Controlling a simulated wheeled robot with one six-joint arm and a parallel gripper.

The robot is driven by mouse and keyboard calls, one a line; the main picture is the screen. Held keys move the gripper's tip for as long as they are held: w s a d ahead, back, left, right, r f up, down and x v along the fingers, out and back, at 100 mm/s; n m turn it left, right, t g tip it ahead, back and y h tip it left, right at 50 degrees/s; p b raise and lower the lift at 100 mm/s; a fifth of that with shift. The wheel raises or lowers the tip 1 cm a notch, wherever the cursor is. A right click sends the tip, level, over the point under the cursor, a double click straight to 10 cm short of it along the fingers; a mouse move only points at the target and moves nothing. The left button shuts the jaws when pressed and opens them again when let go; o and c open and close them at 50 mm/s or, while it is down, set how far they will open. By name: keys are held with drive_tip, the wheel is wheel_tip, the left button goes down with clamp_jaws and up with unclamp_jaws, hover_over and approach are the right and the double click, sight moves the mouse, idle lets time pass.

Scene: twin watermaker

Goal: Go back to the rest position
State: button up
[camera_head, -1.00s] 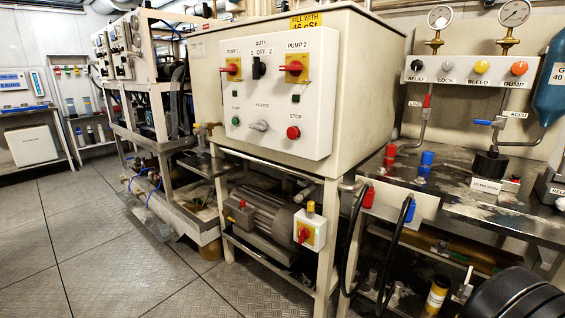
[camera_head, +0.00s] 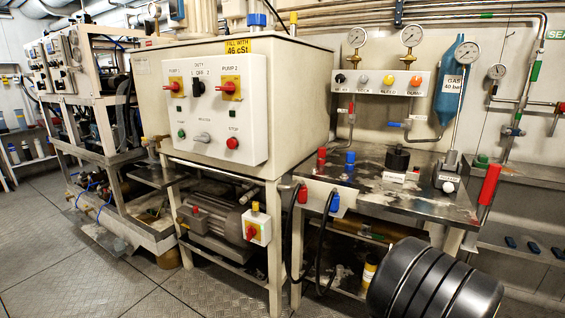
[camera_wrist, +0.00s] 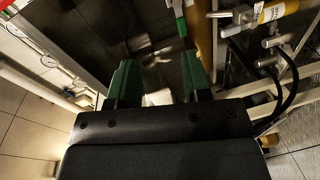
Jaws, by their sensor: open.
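My gripper (camera_wrist: 157,75) shows in the wrist view with its two green fingers spread apart. Nothing is held between them. Beyond the fingers lies a dark surface with pale patches, too dim to name surely. My gripper cannot be made out in the head view. The white pump control panel (camera_head: 212,112) stands on the front of the cream tank, left of the middle in the head view.
A steel bench (camera_head: 425,198) stands right of the tank, with a black knob-like fitting (camera_head: 398,158) on it. Black hoses (camera_head: 326,245) hang at its front. A red-handled lever (camera_head: 489,185) rises at its right. Tiled floor (camera_head: 60,245) is clear at the left.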

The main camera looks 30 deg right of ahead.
drive_tip(key=w+a+r+m+y+p, duration=0.25)
drive_tip(key=w+a+r+p, duration=0.45)
drive_tip(key=w+r+p, duration=0.35)
drive_tip(key=w+a+r+y+p, duration=0.5)
drive_tip(key=w+a+r+p, duration=0.5)
drive_tip(key=a, duration=0.4)
drive_tip(key=s+a+r+g+y+p, duration=0.1)
drive_tip(key=a+r+p, duration=0.3)
drive_tip(key=a, duration=0.4)
drive_tip(key=s+a+r+m+g+y+p, duration=0.1)
drive_tip(key=s+a+r+g+y+p, duration=0.1)
drive_tip(key=a+r, duration=0.4)
drive_tip(key=s+a+r+m+g+y+p, duration=0.1)
drive_tip(key=s+a+r+y+p, duration=0.2)
drive_tip(key=a+p, duration=0.3)
drive_tip(key=a+r+y, duration=0.1)
drive_tip(key=a, duration=0.4)
drive_tip(key=shift+s+a+r+g+p, duration=0.15)
drive_tip(key=shift+a+r+g+p, duration=0.15)
drive_tip(key=shift+a+r, duration=0.1)
drive_tip(key=shift+d, duration=0.2)
